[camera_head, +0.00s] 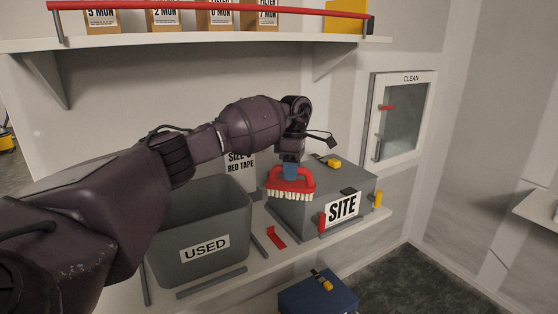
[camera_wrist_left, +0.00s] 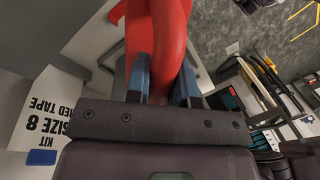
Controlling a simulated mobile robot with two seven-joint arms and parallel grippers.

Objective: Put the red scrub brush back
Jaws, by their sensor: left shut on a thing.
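My left gripper (camera_head: 290,172) is shut on the handle of the red scrub brush (camera_head: 304,183). The brush hangs with its pale bristles down, in front of the left part of the grey SITE box (camera_head: 349,185); I cannot tell whether it touches the box. In the left wrist view the red brush (camera_wrist_left: 172,25) sits between the blue fingers of the same gripper (camera_wrist_left: 163,80). Its bristles are hidden there. My right gripper is not in view.
The grey USED bin (camera_head: 200,275) stands left of the brush on the bench shelf. A red piece (camera_head: 277,237) lies between bin and box. A sign reading RED TAPE (camera_head: 241,165) stands behind. A blue case (camera_head: 318,296) is lower down. The CLEAN cabinet (camera_head: 402,112) hangs at right.

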